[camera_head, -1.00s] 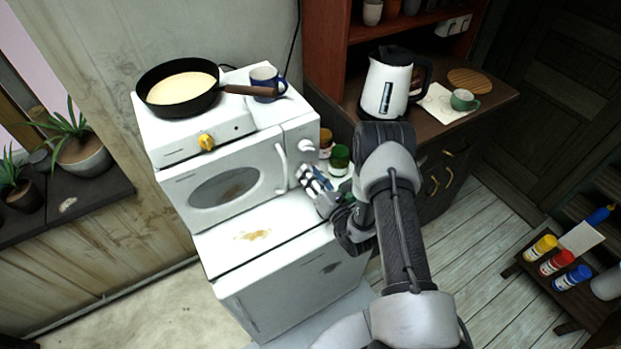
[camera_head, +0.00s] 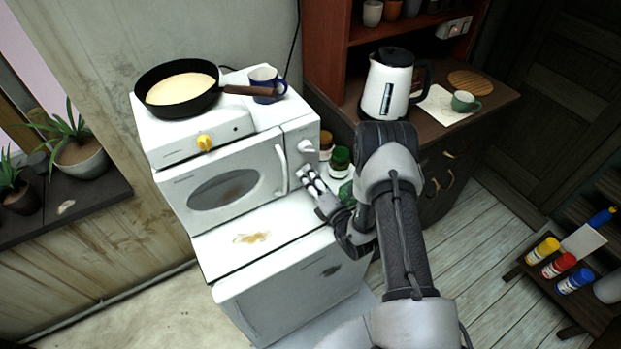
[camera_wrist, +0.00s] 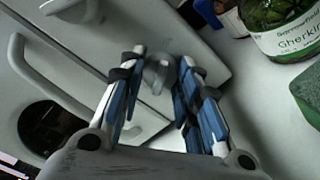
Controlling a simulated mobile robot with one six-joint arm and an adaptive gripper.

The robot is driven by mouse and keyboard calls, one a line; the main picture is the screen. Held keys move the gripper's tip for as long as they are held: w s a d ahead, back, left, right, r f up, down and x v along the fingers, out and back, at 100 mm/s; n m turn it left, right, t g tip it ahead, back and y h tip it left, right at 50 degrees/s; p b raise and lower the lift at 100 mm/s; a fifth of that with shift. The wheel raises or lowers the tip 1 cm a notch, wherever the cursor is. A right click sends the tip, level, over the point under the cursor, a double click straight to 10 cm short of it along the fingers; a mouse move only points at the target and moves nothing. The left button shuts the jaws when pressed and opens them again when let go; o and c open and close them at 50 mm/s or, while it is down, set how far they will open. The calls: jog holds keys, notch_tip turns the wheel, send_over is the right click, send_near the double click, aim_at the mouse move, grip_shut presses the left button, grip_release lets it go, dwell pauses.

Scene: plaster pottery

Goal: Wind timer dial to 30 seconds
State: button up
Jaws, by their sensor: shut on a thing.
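The white microwave (camera_head: 225,170) has two knobs on its right-hand panel. The upper dial (camera_head: 308,147) is clear of my gripper and shows at the top left of the wrist view (camera_wrist: 68,6). My gripper (camera_head: 308,178) is at the lower dial, which its fingers mostly hide in the head view. In the wrist view my gripper (camera_wrist: 162,62) has a blue-padded finger on each side of the lower grey dial (camera_wrist: 158,74), closed on it. Any markings around the dials are too small to read.
A pan (camera_head: 180,92) and a blue mug (camera_head: 265,80) stand on top of the appliances. The gherkin jar (camera_wrist: 285,28) and a green sponge (camera_wrist: 308,100) are close to the right of my gripper. A kettle (camera_head: 386,85) stands on the counter.

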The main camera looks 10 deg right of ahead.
jog(key=o, duration=1.1)
jog(key=v, duration=1.2)
